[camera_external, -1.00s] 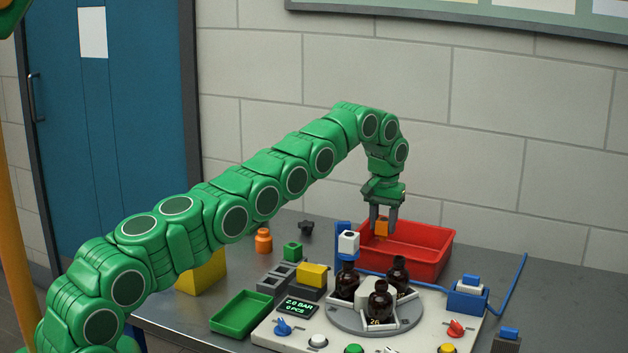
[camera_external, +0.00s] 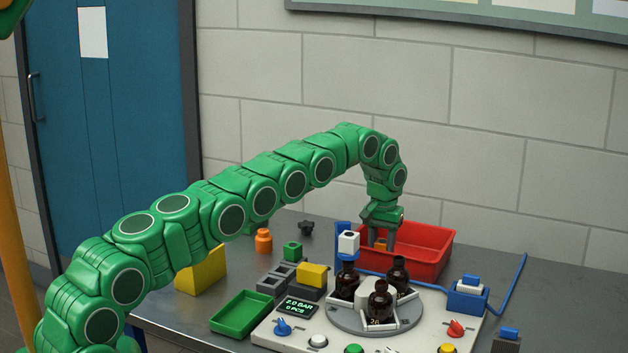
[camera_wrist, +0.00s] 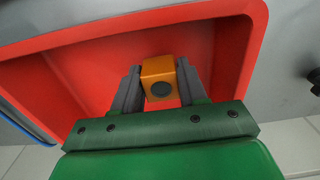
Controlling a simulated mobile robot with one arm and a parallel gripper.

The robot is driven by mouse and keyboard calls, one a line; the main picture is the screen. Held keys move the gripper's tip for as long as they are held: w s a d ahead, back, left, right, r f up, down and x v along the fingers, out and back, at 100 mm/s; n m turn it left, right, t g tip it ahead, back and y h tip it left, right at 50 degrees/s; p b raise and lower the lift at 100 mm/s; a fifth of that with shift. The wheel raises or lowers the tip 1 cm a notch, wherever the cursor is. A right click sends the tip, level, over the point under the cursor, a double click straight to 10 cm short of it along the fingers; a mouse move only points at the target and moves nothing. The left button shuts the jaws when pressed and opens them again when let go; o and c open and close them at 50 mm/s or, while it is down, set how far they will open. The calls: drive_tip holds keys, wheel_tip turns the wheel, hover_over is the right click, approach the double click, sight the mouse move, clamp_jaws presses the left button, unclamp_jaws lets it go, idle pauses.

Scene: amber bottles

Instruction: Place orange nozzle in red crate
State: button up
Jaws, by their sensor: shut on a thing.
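The orange nozzle (camera_wrist: 158,78) is a small block with a dark round opening, seen between my fingers in the wrist view. My gripper (camera_external: 381,243) is shut on it and points down inside the left part of the red crate (camera_external: 428,236). In the external view only a bit of the nozzle (camera_external: 380,244) shows, low within the crate. The crate's red inside (camera_wrist: 100,68) surrounds the fingers in the wrist view. Whether the nozzle touches the crate floor cannot be told.
A green tray (camera_external: 241,313), a yellow block (camera_external: 312,274) and an orange bottle-shaped piece (camera_external: 263,240) are to the left. A blue cable (camera_external: 513,290) runs at right.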

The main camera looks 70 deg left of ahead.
sight(384, 244)
drive_tip(key=o, duration=1.1)
drive_tip(key=shift+r, duration=0.15)
wheel_tip(384, 244, up, 6)
drive_tip(key=shift+r, duration=0.75)
